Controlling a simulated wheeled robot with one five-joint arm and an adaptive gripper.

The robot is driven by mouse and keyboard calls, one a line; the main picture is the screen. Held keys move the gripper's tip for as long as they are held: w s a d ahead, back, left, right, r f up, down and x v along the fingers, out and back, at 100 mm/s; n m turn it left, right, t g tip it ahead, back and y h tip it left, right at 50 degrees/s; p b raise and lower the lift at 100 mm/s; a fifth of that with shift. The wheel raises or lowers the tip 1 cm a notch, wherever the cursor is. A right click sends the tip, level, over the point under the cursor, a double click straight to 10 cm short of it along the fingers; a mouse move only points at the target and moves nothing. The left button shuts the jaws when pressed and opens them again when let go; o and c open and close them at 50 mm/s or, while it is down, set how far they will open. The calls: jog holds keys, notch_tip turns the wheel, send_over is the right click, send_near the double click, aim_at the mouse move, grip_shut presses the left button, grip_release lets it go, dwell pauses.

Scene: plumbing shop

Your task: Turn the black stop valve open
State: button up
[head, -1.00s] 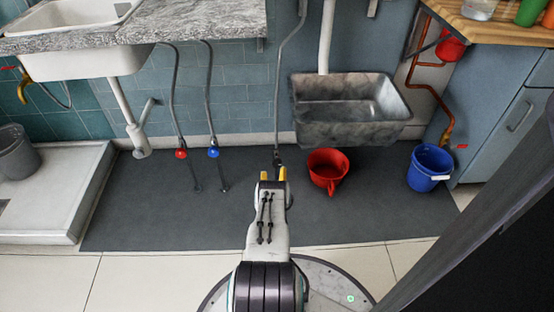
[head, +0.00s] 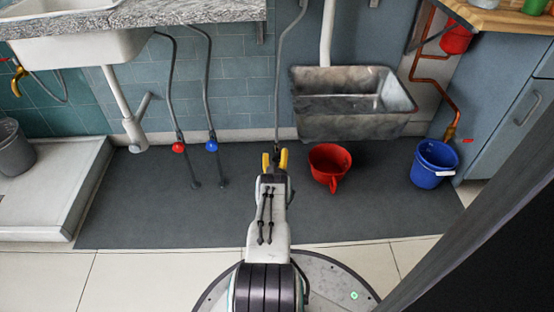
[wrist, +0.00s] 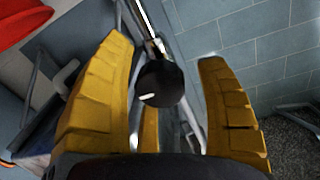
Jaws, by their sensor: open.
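The black stop valve (wrist: 160,84) shows in the wrist view as a round black knob with a short white mark, on a metal pipe. It appears between the yellow fingers of my gripper (wrist: 168,95), with a gap on both sides. In the head view my gripper (head: 275,160) is open in front of the foot of the grey hose (head: 278,100). The black valve is mostly hidden there behind the fingers.
A red valve (head: 178,147) and a blue valve (head: 212,146) stand to the left. A red bucket (head: 329,166) is close on the right, under a stone basin (head: 352,105). A blue bucket (head: 434,163) stands farther right. The dark mat (head: 130,215) is clear at left.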

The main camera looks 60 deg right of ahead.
jog(key=shift+c, duration=0.2)
jog(key=c, duration=1.2)
jog(key=shift+o, duration=0.2)
jog(key=shift+n, duration=3.2)
jog(key=o, duration=1.2)
jog(key=shift+a, duration=0.1)
jog(key=v, duration=1.2)
jog(key=shift+f, duration=0.3)
